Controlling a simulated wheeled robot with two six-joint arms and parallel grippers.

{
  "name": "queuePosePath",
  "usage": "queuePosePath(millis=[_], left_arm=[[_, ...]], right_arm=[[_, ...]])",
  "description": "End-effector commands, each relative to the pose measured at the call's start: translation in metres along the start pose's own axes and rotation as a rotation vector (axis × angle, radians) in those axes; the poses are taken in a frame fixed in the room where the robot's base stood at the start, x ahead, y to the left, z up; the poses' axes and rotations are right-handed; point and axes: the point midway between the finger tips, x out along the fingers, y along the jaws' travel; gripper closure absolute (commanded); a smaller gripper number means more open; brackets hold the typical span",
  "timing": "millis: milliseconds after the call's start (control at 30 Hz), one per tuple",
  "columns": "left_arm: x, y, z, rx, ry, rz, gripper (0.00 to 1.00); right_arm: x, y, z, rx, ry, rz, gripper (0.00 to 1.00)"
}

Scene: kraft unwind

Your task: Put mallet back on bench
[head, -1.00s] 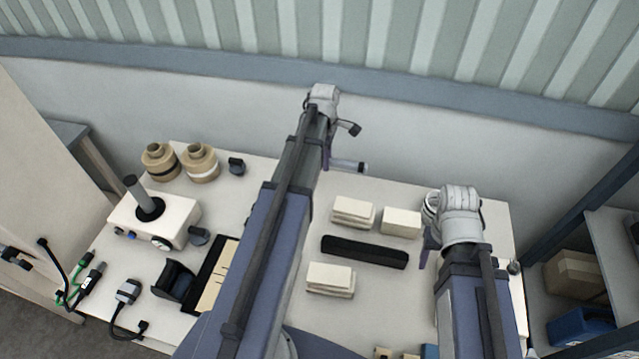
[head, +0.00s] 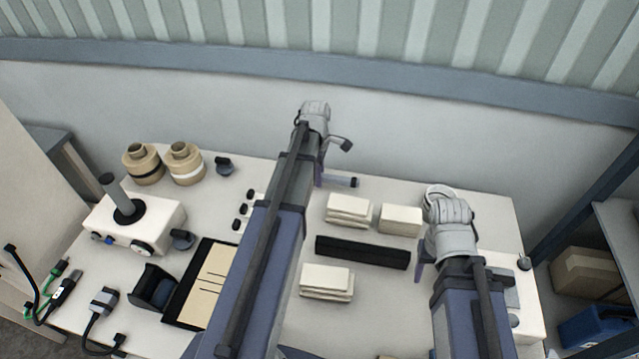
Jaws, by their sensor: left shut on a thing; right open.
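My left gripper (head: 320,177) is over the back middle of the white bench (head: 405,292), its fingers mostly hidden by my arm. It is shut on a short grey cylinder with a dark end, which I take to be part of the mallet (head: 340,181). The rest of the mallet is hidden. I cannot tell whether the mallet touches the bench. My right gripper (head: 420,266) is open, right of the black bar, with its fingers partly hidden by its wrist.
Stacked cream blocks (head: 349,210) and a black bar (head: 361,252) lie mid-bench. Two tan rolls (head: 187,165), a white box with a post (head: 150,222) and a dark-edged board (head: 208,280) are left. Shelves (head: 612,225) stand right. The back edge is partly clear.

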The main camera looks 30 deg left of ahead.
Motion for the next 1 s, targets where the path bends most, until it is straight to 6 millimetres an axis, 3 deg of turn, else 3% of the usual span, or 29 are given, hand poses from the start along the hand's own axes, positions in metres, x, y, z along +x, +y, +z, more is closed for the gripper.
queuePosePath(millis=[33, 100, 500, 533, 600, 800, 1000], left_arm=[[0.0123, 0.0000, -0.0006, 0.000, 0.000, 0.000, 1.00], [0.0160, 0.0000, -0.0007, 0.000, 0.000, 0.000, 1.00], [0.0177, 0.0000, -0.0008, 0.000, 0.000, 0.000, 1.00], [0.0176, 0.0000, -0.0008, 0.000, 0.000, 0.000, 0.72], [0.0165, 0.0000, -0.0007, 0.000, 0.000, 0.000, 0.64], [0.0165, 0.0000, -0.0008, 0.000, 0.000, 0.000, 0.43], [0.0165, 0.0000, -0.0007, 0.000, 0.000, 0.000, 0.43]], right_arm=[[0.0123, -0.0012, -0.0007, 0.000, 0.000, 0.000, 0.45], [0.0159, -0.0015, -0.0009, 0.000, 0.000, 0.000, 0.45], [0.0177, -0.0017, -0.0010, 0.000, 0.000, 0.000, 0.45], [0.0176, -0.0017, -0.0010, 0.000, 0.000, 0.000, 0.45], [0.0164, -0.0016, -0.0010, 0.000, 0.000, 0.000, 0.45], [0.0164, -0.0016, -0.0009, 0.000, 0.000, 0.000, 0.45], [0.0164, -0.0016, -0.0010, 0.000, 0.000, 0.000, 0.45]])
